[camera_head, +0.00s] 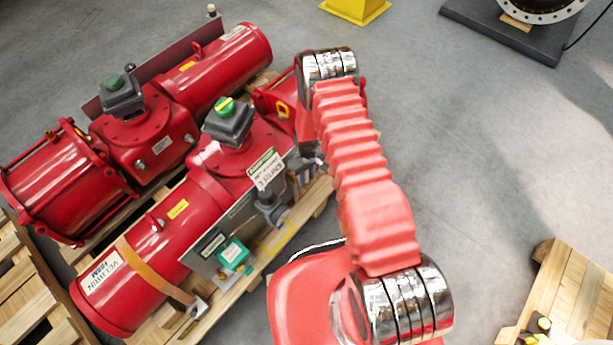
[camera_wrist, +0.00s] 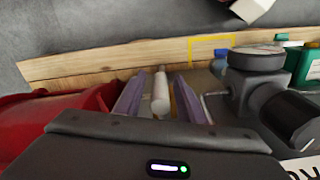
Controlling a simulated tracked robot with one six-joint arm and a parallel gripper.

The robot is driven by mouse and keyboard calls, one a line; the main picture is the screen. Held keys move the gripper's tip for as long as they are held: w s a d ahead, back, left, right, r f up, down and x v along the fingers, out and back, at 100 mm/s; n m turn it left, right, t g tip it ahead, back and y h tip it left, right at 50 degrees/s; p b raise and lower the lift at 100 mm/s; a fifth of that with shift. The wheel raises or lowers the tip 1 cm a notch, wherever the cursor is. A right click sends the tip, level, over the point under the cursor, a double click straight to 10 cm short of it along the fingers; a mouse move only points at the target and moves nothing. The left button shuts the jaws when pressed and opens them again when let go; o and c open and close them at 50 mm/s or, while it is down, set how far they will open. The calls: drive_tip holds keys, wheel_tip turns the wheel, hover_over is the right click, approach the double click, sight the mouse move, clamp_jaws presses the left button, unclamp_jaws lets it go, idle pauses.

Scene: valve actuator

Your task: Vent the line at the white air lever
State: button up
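The white air lever (camera_wrist: 160,95) shows in the wrist view as a pale, narrow rod with a rounded near end. It lies between the two purple-grey fingers of my gripper (camera_wrist: 159,78). The fingers are apart, one on each side, with a narrow gap to the lever on both sides, so I see no clear grip. What the lever is mounted on is hidden behind the gripper body. In the head view my arm reaches to the front red actuator (camera_head: 195,205), and I cannot make out the lever or the fingers there.
A dark round gauge or regulator (camera_wrist: 258,58) stands close right of the fingers, with a green box (camera_wrist: 305,65) beyond. Red actuator body (camera_wrist: 40,125) lies left. A wooden pallet (camera_wrist: 110,62) runs behind.

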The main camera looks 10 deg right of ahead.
drive_tip(key=shift+c, duration=0.5)
clamp_jaws()
